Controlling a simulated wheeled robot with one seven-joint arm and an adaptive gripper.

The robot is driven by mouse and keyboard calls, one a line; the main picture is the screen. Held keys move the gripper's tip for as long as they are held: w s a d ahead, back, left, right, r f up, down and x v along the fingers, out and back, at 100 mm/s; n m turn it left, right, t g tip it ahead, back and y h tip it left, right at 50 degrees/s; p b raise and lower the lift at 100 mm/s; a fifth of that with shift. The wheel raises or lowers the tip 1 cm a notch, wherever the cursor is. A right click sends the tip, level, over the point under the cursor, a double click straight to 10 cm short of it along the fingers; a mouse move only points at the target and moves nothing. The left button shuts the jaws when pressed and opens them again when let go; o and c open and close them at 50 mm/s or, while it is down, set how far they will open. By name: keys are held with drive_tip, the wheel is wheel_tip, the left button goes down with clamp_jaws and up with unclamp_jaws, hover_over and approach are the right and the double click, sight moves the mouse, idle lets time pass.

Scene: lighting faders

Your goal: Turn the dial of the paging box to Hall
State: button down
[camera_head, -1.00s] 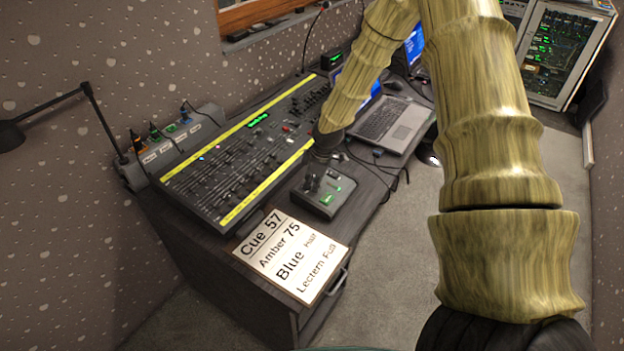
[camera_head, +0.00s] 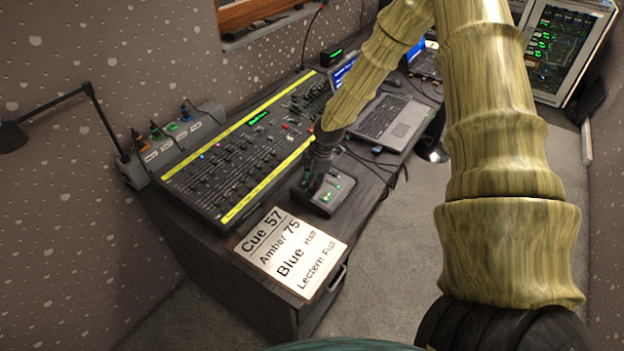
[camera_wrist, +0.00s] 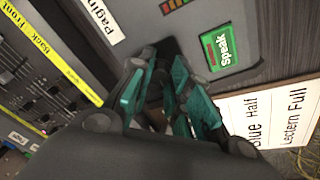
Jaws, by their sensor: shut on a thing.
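The paging box (camera_head: 326,205) is a small grey box on the desk, right of the lighting console. My gripper (camera_head: 312,182) points down onto the left part of the box. In the wrist view its teal fingers (camera_wrist: 165,98) are shut around a dark thing at the box, which appears to be the dial. The dial's pointer and its position marks are hidden.
The lighting console (camera_head: 245,150) with yellow strips lies left of the box. A cue card (camera_head: 290,250) lies at the desk's front end. A laptop (camera_head: 388,122) stands behind, with cables near the desk's right edge. A lamp (camera_head: 95,110) stands at left.

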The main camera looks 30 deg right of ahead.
sight(320, 190)
drive_tip(key=shift+w+r, duration=0.1)
drive_tip(key=shift+w, duration=0.05)
drive_tip(key=c, duration=1.3)
unclamp_jaws()
drive_tip(key=shift+d, duration=0.1)
drive_tip(key=v, duration=1.2)
drive_tip(key=shift+s, duration=0.2)
drive_tip(key=shift+d, duration=0.1)
